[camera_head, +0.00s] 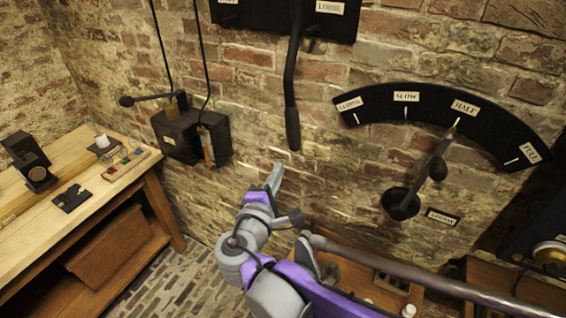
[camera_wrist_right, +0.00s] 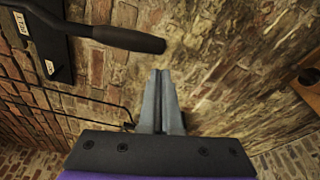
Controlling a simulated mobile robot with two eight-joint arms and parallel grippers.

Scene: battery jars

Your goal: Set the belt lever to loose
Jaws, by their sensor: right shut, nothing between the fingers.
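The belt lever (camera_head: 291,95) is a long dark bar hanging down from a black plate (camera_head: 260,12) at the top of the head view. A label reading "LOOSE" sits on the plate to the right of the bar; another label at its left is cut off. My right gripper (camera_head: 277,170) is shut and empty, just below and left of the lever's lower end, apart from it in the picture. In the right wrist view the lever's thick end (camera_wrist_right: 135,40) lies above the closed fingers (camera_wrist_right: 159,75). My left gripper is not in view.
A curved dial (camera_head: 440,100) with a steam handle (camera_head: 432,168) is on the brick wall to the right. A black switch box (camera_head: 190,135) with a side handle hangs at left. A wooden bench (camera_head: 150,200) stands far left. A metal rail (camera_head: 420,282) crosses the lower right.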

